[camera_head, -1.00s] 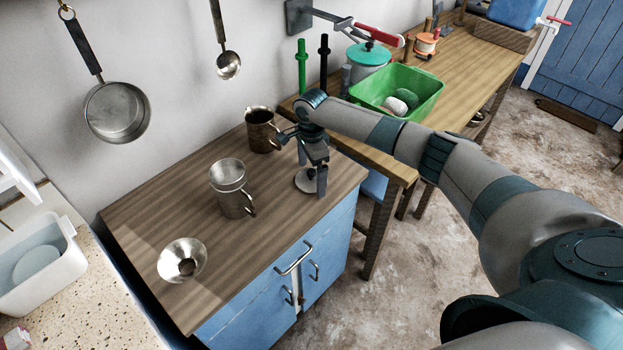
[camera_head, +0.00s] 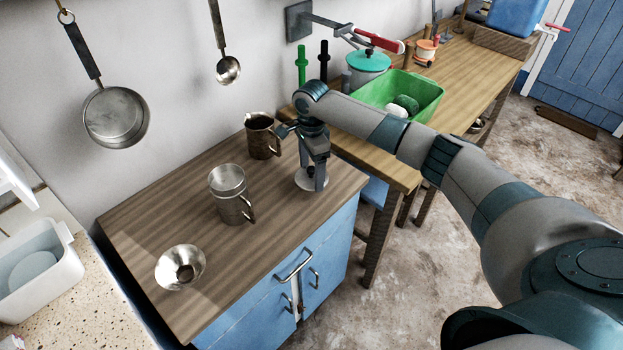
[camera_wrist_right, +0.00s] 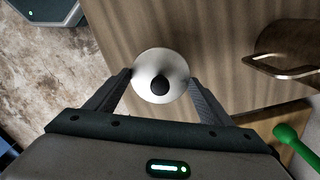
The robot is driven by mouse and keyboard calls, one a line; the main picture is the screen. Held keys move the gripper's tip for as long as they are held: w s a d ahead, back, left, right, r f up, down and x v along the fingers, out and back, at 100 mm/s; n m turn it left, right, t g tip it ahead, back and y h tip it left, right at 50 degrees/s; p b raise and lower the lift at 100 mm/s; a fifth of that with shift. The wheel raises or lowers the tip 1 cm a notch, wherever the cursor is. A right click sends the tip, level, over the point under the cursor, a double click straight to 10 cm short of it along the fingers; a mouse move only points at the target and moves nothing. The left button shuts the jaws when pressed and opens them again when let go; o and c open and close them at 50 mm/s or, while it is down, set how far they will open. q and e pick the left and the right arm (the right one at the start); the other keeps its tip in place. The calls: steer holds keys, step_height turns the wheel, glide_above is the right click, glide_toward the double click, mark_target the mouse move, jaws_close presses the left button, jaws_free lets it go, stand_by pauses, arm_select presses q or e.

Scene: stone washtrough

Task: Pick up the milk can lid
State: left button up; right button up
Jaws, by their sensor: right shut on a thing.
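The milk can lid (camera_head: 303,181) is a small pale metal disc with a dark knob, low at the right end of the wooden counter. It also shows in the right wrist view (camera_wrist_right: 150,63), between my fingertips, with its knob facing the camera. My right gripper (camera_head: 314,176) points down and is shut on the lid, one finger at each side in the right wrist view (camera_wrist_right: 160,82). I cannot tell for sure whether the lid is clear of the counter. My left gripper is not in view.
On the counter (camera_head: 140,222) stand a brown jug (camera_head: 261,138), a metal mug (camera_head: 232,208) with a pale cup in its top, and a metal funnel (camera_head: 181,267). A green basin (camera_head: 425,92) stands on the bench behind. The counter's front middle is clear.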

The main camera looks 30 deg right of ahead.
arm_select(q)
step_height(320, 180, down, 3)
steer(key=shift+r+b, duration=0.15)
steer(key=shift+b, duration=0.95)
arm_select(e)
steer(key=s+d+r, duration=0.6)
steer(key=s+r, duration=0.1)
steer(key=s, duration=0.2)
steer(key=shift+s+d+r, duration=0.15)
steer(key=shift+s+r, duration=0.05)
steer(key=shift+s, duration=0.2)
steer(key=s+a+r+n, duration=0.2)
steer(key=s+a+n, duration=0.4)
steer(key=a+n, duration=0.3)
steer(key=s+a+r+n, duration=0.3)
steer(key=s+a+n, duration=0.3)
steer(key=a+n, duration=0.3)
steer(key=shift+a+r+n, duration=0.25)
steer(key=shift+a+n, duration=0.1)
steer(key=shift+n, duration=0.05)
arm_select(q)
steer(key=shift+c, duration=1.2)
